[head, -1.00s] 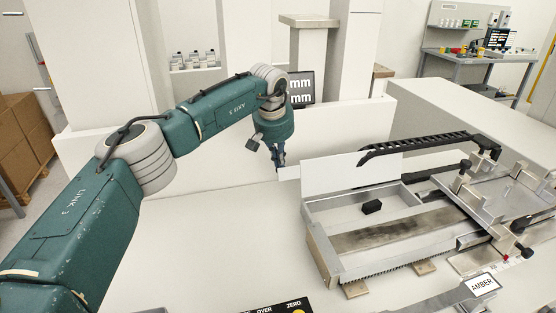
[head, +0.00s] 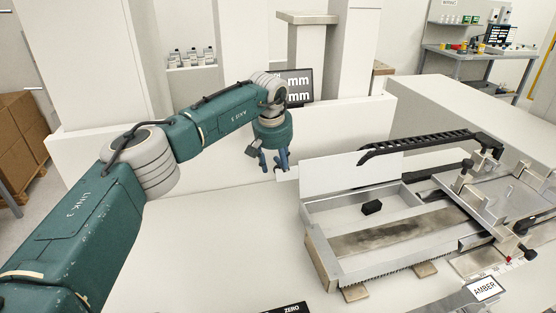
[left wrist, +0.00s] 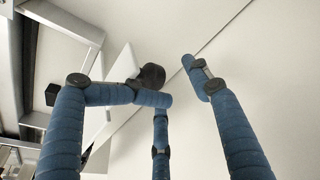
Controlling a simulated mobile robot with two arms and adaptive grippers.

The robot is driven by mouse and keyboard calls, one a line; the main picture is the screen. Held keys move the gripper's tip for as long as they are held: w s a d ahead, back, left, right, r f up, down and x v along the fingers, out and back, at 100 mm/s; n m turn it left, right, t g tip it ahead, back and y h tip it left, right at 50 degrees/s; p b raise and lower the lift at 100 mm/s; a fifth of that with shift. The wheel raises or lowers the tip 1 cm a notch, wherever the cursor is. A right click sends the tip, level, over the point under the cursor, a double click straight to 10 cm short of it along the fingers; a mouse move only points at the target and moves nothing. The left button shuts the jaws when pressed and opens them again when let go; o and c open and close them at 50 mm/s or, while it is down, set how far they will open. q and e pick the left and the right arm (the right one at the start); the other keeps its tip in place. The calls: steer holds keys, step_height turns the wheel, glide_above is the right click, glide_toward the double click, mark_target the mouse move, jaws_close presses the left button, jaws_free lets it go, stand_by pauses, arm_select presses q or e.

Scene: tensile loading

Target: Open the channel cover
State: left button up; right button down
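The channel cover is a thin white panel (head: 345,172) standing raised along the back edge of the open metal channel box (head: 312,215). A small pale tab (head: 289,173) sticks out at its left end. My left gripper (head: 274,163) points down just beside this tab, with its fingers spread. In the left wrist view its blue fingers (left wrist: 180,95) are wide apart with nothing between them. The white cover edge and a dark round knob (left wrist: 151,76) show behind the left-hand finger. Whether a finger touches the tab cannot be told. My right gripper is not in view.
A small black block (head: 372,207) sits in the channel. A metal carriage (head: 470,205) crosses its right part, and a black cable chain (head: 420,143) runs behind. The bench is clear left of the box.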

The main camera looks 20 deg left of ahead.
arm_select(q)
steer(key=v, duration=1.1)
steer(key=shift+a+r, duration=0.2)
steer(key=shift+a, duration=0.15)
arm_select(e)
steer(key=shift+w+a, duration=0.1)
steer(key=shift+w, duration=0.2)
arm_select(q)
steer(key=shift+f, duration=0.1)
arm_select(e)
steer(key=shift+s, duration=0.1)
